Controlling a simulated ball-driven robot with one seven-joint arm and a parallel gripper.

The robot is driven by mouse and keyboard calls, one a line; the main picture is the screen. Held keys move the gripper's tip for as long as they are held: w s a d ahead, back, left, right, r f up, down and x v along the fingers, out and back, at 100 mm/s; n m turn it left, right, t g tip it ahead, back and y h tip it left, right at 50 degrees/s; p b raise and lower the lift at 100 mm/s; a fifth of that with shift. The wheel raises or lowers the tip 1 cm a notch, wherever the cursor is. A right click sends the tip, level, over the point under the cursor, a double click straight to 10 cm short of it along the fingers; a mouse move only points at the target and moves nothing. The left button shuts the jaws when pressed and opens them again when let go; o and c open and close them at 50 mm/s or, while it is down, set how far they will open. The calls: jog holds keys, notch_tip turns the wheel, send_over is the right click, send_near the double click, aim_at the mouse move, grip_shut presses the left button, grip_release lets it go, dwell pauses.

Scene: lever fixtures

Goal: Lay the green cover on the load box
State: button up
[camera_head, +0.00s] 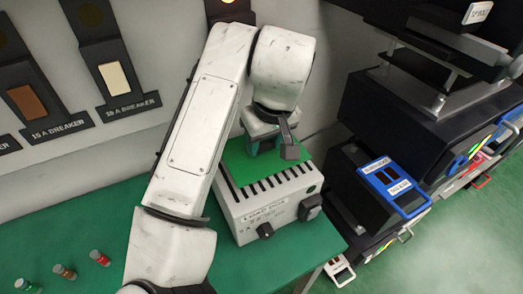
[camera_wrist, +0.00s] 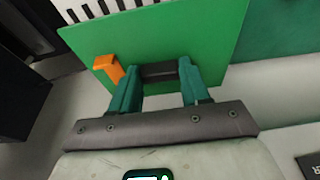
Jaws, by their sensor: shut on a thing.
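The green cover (camera_head: 240,168) is a flat plate over the rear part of the load box (camera_head: 262,213), a white box with dark slots on top and a label on its front. A row of slots shows uncovered along the front. In the wrist view the cover (camera_wrist: 205,40) fills the upper middle, with slots beyond its far edge. My gripper (camera_wrist: 158,72) is shut on the cover's dark handle (camera_wrist: 158,78), with an orange tab (camera_wrist: 107,69) at left. My arm hides part of the cover in the head view. I cannot tell whether cover and box touch.
The box stands on a green table (camera_head: 200,235) near its right edge. Several small coloured cylinders (camera_head: 66,271) stand at the table's left. Breakers (camera_head: 115,78) hang on the wall behind. A black unit with a blue frame (camera_head: 394,187) is at right.

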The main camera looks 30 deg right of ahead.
aim_at(263, 148)
jog(key=x, duration=0.3)
jog(key=shift+s+a+f+p, duration=0.1)
jog(key=shift+a+f+p, duration=0.1)
jog(key=shift+p, duration=0.2)
jog(key=shift+f, duration=0.35)
jog(key=shift+f, duration=0.2)
jog(key=o, duration=1.2)
jog(key=v, duration=1.2)
jog(key=shift+r+b, duration=0.25)
jog(key=shift+b, duration=0.2)
